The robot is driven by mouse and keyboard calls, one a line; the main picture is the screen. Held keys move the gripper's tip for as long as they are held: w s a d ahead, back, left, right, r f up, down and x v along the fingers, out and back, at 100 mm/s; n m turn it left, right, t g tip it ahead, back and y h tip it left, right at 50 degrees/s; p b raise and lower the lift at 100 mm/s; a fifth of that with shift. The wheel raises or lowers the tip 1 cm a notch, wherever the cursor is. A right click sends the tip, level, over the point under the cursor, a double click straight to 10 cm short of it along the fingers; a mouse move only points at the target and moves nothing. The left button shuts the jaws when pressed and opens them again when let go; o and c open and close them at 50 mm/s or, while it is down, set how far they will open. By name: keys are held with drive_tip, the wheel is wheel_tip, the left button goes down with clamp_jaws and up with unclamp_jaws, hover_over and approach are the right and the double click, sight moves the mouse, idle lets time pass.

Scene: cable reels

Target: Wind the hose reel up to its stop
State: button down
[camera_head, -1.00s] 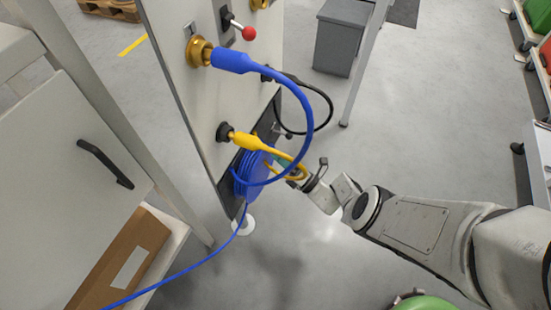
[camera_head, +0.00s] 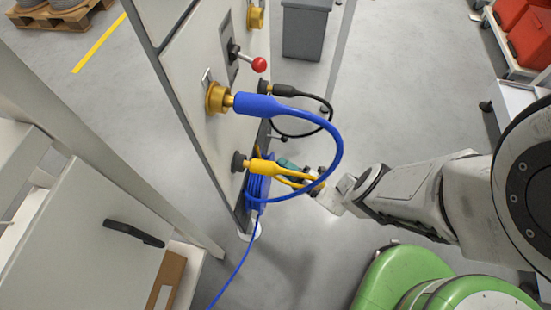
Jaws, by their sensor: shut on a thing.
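The hose reel (camera_head: 258,190) is a blue coil mounted low on the grey panel. A blue hose (camera_head: 234,275) runs from it down to the floor. My gripper (camera_head: 312,180) is at the right side of the reel, partly hidden behind the blue and yellow cables. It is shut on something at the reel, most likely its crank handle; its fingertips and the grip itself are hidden.
A thick blue cable (camera_head: 335,150) loops from a brass socket (camera_head: 216,98) across the front of my gripper. A yellow plug (camera_head: 262,167) and a black cable (camera_head: 310,97) are close by. A red-knobbed lever (camera_head: 259,65) sits above. A cabinet door (camera_head: 100,245) stands at left.

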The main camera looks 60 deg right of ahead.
drive_tip(key=shift+a+f+m+g, duration=0.15)
drive_tip(key=shift+f+m+g, duration=0.15)
drive_tip(key=shift+f+m, duration=0.4)
drive_tip(key=shift+s, duration=0.1)
drive_tip(key=c, duration=0.9)
unclamp_jaws()
drive_tip(key=shift+r, duration=0.15)
drive_tip(key=shift+o, duration=0.2)
drive_tip(key=s+f, duration=0.1)
drive_tip(key=s, duration=0.9)
drive_tip(key=shift+s+a, duration=0.15)
drive_tip(key=shift+s, duration=0.2)
